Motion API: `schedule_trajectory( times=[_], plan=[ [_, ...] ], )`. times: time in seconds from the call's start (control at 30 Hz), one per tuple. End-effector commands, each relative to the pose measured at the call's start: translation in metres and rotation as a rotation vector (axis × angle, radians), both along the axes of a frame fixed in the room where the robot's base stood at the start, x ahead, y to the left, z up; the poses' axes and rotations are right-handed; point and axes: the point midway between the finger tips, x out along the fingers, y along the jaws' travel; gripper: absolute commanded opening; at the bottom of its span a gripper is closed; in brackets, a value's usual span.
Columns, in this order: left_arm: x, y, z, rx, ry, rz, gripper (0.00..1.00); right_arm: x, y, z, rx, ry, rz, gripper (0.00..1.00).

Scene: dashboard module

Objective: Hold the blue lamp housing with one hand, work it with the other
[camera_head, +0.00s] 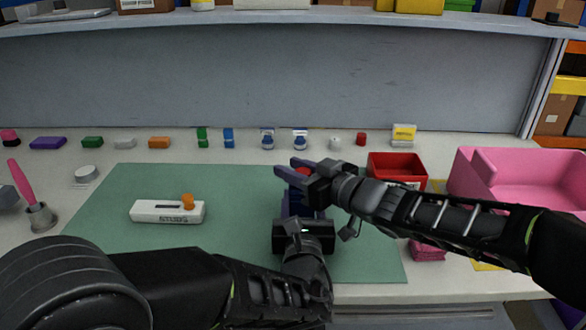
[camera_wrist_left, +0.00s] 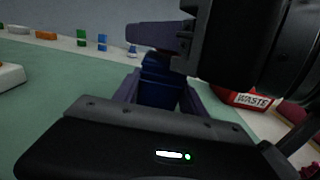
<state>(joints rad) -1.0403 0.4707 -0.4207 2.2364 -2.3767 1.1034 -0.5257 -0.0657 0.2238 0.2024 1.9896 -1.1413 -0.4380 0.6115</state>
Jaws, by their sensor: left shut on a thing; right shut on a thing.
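The blue lamp housing (camera_wrist_left: 160,85) stands upright over the green mat, between the fingers of my left gripper (camera_head: 300,205). In the left wrist view the left fingers grip its two sides. My right gripper (camera_head: 291,172) reaches in from the right, just above the housing. Its fingers are shut on a small red part (camera_head: 303,170) at the top of the housing. The right gripper hides most of this part, so I cannot tell whether it touches the housing. The right fingers also cross above the housing in the left wrist view.
A white device with an orange knob (camera_head: 168,212) lies on the green mat (camera_head: 240,260). A red waste bin (camera_head: 397,168) and a pink bin (camera_head: 515,180) stand at the right. Several small coloured parts line the back.

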Motion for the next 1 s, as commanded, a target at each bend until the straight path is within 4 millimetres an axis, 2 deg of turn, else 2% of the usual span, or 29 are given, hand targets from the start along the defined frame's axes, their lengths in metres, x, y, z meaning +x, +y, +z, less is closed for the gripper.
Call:
schedule_trajectory(
  times=[0.47, 1.0],
  plan=[
    [0.0, 0.0, 0.0, 0.0, 0.0, 0.001, 0.0, 0.0, 0.0, 0.003, 0.0, -0.001, 0.0, 0.0],
    [0.0, 0.0, 0.0, 0.0, 0.0, 0.001, 0.0, 0.0, 0.0, 0.046, 0.0, -0.003, 0.001, 0.0]
  ],
)
